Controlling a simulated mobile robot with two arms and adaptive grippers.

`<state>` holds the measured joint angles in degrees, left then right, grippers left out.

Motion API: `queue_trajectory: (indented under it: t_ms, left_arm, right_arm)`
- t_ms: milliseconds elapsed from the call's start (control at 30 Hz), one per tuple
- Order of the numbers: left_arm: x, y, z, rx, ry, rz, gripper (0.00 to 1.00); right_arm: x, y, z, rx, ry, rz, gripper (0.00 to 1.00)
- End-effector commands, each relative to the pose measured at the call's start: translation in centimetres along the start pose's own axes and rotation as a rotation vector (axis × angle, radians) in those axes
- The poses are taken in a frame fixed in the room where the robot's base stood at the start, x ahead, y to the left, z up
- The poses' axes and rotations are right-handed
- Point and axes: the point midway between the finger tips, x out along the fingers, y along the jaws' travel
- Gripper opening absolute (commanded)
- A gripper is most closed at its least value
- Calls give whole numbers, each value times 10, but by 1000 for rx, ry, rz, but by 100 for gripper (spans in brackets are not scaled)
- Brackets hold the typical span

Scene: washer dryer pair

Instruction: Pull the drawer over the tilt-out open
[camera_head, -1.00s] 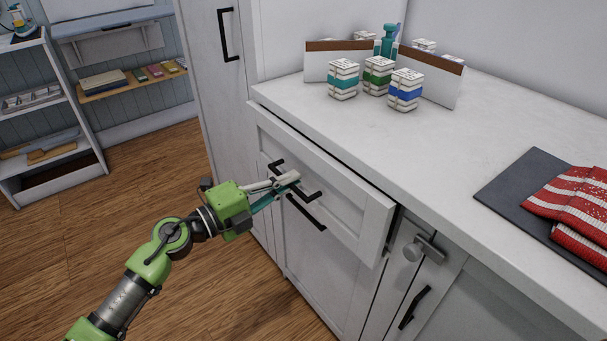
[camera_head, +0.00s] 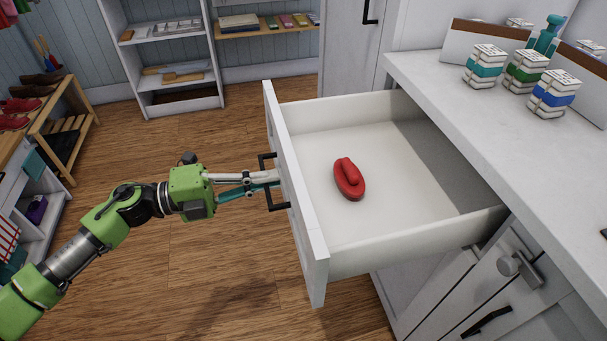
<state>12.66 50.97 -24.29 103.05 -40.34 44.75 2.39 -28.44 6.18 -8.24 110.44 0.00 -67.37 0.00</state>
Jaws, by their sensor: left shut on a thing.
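The white drawer (camera_head: 400,230) is pulled far out of the cabinet, and its inside shows from above. A red rounded object (camera_head: 349,179) lies on the drawer floor. The drawer's black bar handle (camera_head: 269,183) is on its front face. My left gripper (camera_head: 272,181) reaches in from the left and is shut on this handle. The tilt-out front below is mostly hidden by the open drawer. My right gripper is not in view.
The white countertop (camera_head: 460,110) holds several banded stacks (camera_head: 485,65) at the back. A cabinet with a grey latch (camera_head: 520,268) stands right of the drawer. Open wood floor (camera_head: 200,290) lies left of the drawer; a shoe rack (camera_head: 60,120) stands at far left.

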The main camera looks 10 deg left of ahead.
Motion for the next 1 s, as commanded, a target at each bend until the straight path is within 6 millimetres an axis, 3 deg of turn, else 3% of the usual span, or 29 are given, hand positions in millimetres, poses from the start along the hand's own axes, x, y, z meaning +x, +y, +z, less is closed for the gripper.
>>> queue_trajectory:
  t_ms: [200, 400, 933, 1000]
  left_arm:
    - [-42, 4, -1, -1, 1, 5, 0]
    - [-62, 3, -1, -1, 2, 4, 0]
    - [-69, 1, 0, -1, 1, 1, 0]
    - [-69, 1, 0, -1, 1, 1, 23]
  right_arm:
    - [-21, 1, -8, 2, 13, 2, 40]
    - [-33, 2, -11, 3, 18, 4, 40]
    - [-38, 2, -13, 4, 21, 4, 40]
    - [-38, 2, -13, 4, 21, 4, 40]
